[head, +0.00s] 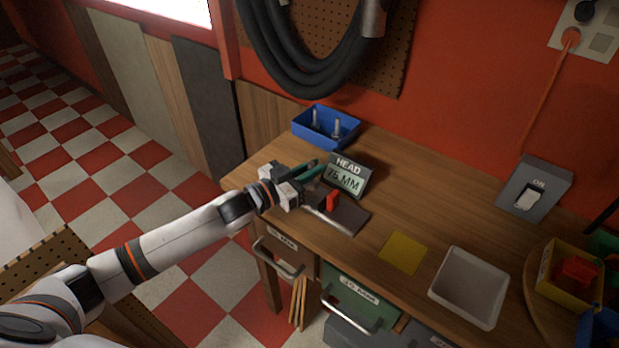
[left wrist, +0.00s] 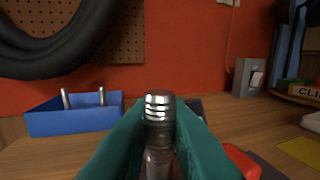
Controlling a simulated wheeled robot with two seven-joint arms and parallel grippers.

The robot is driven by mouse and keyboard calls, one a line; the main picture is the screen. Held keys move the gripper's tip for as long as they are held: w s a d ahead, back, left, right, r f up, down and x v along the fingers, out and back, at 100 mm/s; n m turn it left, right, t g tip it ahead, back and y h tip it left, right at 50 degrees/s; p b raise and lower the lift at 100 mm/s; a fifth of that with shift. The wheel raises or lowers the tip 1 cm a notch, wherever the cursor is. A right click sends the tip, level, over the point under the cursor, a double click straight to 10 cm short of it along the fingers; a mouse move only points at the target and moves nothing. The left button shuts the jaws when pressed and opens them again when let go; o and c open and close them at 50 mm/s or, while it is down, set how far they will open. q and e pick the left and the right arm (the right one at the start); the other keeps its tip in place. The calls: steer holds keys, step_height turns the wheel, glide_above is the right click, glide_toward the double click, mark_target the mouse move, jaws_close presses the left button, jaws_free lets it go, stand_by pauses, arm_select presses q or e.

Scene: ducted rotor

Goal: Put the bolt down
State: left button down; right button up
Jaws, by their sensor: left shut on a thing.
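My left gripper (head: 312,170) reaches over the left part of the wooden bench, beside the HEAD 75 MM display. In the head view I cannot make the bolt out clearly. My right gripper is not in view.
A blue bin (head: 327,140) with two upright bolts stands at the back; it also shows in the left wrist view (left wrist: 75,122). A dark plate with a red part (head: 332,200), a yellow square (head: 404,252), a white tray (head: 441,290) and a switch box (head: 534,190) lie rightward.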

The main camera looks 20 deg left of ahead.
arm_select(q)
step_height(320, 180, down, 2)
steer(key=shift+f, duration=0.7)
steer(key=c, duration=1.4)
jaws_free()
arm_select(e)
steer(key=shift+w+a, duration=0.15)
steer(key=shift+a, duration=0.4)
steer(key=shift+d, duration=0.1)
